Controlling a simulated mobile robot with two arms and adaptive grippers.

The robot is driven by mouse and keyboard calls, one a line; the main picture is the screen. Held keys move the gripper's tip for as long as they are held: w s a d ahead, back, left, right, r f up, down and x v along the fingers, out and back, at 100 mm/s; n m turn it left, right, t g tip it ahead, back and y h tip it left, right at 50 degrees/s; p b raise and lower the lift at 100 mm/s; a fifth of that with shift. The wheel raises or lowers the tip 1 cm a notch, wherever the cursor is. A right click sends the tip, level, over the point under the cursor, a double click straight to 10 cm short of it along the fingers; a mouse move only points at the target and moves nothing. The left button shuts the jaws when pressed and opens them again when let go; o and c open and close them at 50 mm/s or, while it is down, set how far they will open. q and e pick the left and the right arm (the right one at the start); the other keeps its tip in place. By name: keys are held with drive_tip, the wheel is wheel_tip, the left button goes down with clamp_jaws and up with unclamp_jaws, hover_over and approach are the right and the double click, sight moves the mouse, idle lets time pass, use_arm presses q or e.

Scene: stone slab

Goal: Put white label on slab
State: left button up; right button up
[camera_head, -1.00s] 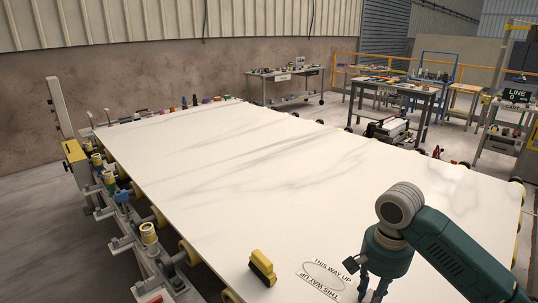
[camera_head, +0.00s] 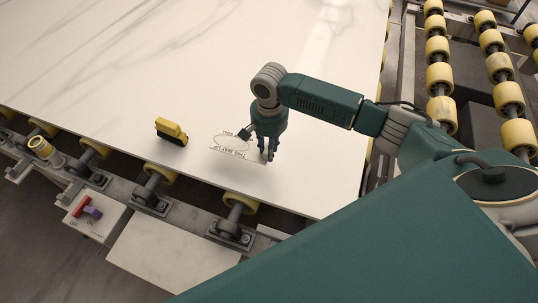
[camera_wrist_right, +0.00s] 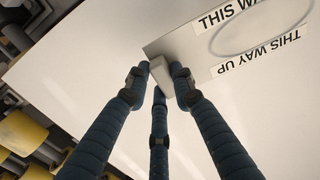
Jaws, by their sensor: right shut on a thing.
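The white label (camera_head: 232,143) is a flat sheet with "THIS WAY UP" printed twice around a grey oval. It is over the near part of the white veined slab (camera_head: 200,60); I cannot tell whether it touches the slab. My right gripper (camera_head: 267,155) is at the label's right end, fingers pointing down. In the wrist view the three blue fingers of the right gripper (camera_wrist_right: 160,75) close around a small pale tab at the corner of the label (camera_wrist_right: 200,48). My left gripper is not in view.
A yellow block-shaped tool (camera_head: 171,131) stands on the slab left of the label. Yellow rollers (camera_head: 241,203) and a metal frame run along the slab's near edge. The slab beyond the label is clear.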

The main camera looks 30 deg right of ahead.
sight(269, 164)
drive_tip(key=shift+f, duration=2.45)
drive_tip(key=shift+f, duration=0.1)
drive_tip(key=o, duration=0.8)
wheel_tip(269, 164, up, 12)
drive_tip(key=shift+r+b, duration=0.15)
drive_tip(key=shift+b, duration=0.4)
